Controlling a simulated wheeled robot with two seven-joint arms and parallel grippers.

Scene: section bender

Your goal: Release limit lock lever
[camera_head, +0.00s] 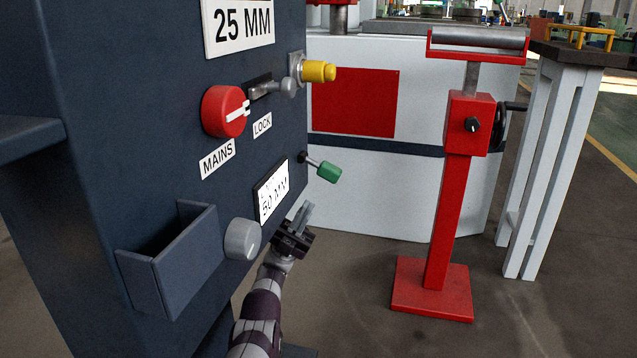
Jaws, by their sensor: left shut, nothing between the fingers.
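A short grey lever with a round knob (288,87) sticks out of a dark slot in the dark blue machine panel, above a label (262,125) reading LOCK. A green-handled lever (328,172) sticks out lower on the panel, to the right of a 50 MM display (271,190). My left gripper (306,212) is shut and empty, below the display and the green handle, apart from both levers. My right gripper is not in view.
A red MAINS rotary switch (222,112), a yellow button (319,72) and a grey knob (242,239) project from the panel. An open tray (187,262) juts out at lower left. A red roller stand (449,195) stands on the floor at right.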

